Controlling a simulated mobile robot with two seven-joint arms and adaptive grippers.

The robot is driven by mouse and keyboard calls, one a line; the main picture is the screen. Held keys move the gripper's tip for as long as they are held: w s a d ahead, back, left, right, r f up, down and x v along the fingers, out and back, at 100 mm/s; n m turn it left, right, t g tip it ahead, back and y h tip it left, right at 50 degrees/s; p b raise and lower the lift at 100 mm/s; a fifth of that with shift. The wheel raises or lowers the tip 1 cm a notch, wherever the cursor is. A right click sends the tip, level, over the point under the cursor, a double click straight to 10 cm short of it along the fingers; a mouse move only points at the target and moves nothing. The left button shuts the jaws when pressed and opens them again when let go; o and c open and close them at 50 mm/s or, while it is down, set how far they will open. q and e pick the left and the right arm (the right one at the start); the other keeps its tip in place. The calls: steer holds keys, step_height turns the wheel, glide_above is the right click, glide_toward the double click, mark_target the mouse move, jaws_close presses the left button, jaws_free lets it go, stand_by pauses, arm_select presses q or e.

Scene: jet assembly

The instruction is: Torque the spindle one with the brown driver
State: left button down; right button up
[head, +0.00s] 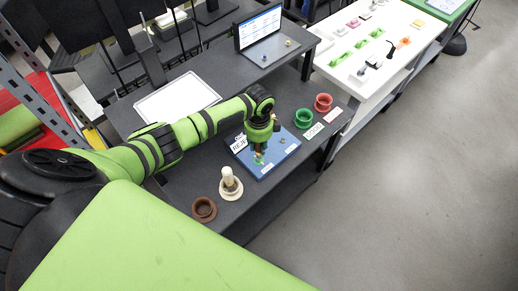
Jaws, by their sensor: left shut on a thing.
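My left gripper (261,143) points down over the blue board (284,150) on the dark bench. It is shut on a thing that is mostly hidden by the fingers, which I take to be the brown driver. Its lower end is close to the board near a small greenish part (258,160); I cannot tell whether they touch. The spindles are too small to tell apart, and spindle one is not clearly visible. The brown holder (204,209) at the bench's front edge looks empty. My right gripper is not in view.
A cream driver (228,176) stands in a cream holder left of the board. A green holder (304,118) and a red holder (323,102) are to its right. A white tray (178,102) and a laptop (262,36) are behind. A white table (385,50) stands further right.

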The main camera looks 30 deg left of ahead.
arm_select(q)
steer(key=shift+m, duration=0.5)
steer(key=m+b, duration=0.1)
steer(key=m, duration=0.4)
steer(key=shift+r+p, duration=1.2)
steer(key=shift+r, duration=1.3)
steer(key=shift+w, duration=0.1)
